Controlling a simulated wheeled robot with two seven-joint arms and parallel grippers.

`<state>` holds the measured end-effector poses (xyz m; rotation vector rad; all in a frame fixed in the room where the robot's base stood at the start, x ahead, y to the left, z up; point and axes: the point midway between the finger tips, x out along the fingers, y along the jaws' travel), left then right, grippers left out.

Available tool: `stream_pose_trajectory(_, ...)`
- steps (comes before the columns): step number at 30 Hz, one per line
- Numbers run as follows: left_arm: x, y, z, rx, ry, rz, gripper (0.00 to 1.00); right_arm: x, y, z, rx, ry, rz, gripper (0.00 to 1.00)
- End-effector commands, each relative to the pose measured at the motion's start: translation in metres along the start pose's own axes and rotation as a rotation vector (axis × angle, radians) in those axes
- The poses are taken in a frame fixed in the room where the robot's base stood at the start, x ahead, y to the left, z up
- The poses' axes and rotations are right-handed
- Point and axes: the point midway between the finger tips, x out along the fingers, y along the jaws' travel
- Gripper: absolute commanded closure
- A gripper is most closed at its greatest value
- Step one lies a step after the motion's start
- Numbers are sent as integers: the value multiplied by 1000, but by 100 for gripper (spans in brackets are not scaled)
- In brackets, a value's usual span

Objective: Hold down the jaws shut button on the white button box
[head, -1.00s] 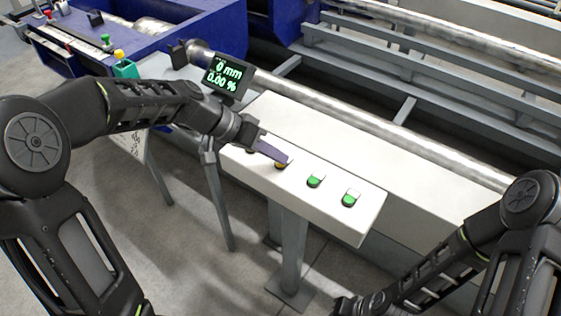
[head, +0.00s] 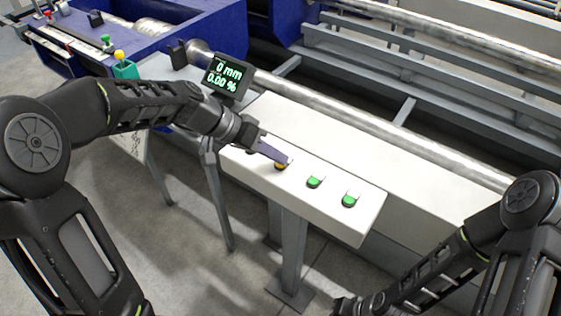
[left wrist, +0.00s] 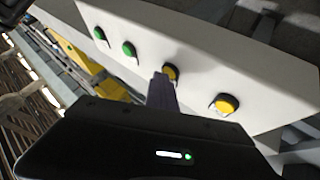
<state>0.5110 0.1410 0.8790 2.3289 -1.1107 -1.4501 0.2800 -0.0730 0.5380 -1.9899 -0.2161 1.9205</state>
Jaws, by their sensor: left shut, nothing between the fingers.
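The white button box (head: 335,205) stands on a post in the middle of the head view. It has two green buttons (head: 314,181) and two yellow ones, which all show in the left wrist view. I cannot read any label, so I cannot tell which is the jaws shut button. My left gripper (head: 284,161) is shut and empty. Its tips are at the yellow button beside the green ones (left wrist: 171,72) and partly cover it; contact is not certain. The other yellow button (left wrist: 227,104) is clear of the fingers. My right gripper (head: 347,304) is low at the bottom edge, its fingers unclear.
A dark display (head: 226,77) reading 0 mm and 0.00 % stands behind the box. A long metal bar (head: 370,133) runs behind it to the right. Blue machinery (head: 200,30) is at the back left. The floor in front of the box is open.

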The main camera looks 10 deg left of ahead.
Motion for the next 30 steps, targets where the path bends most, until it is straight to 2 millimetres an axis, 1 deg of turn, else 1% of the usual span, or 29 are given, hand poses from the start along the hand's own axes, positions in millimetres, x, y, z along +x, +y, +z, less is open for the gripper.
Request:
stream_pose_trajectory(8, -1, 0, 0, 0, -2, 0, 100, -1, 0, 0, 0, 0, 0, 100)
stream_pose_trajectory(18, -11, 8, -8, -1, -1, 1, 100, -7, -3, 0, 0, 0, 0, 100)
stream_pose_trajectory(30, -13, 9, -9, 0, 0, 0, 100, -7, -3, 0, 0, 0, 0, 100)
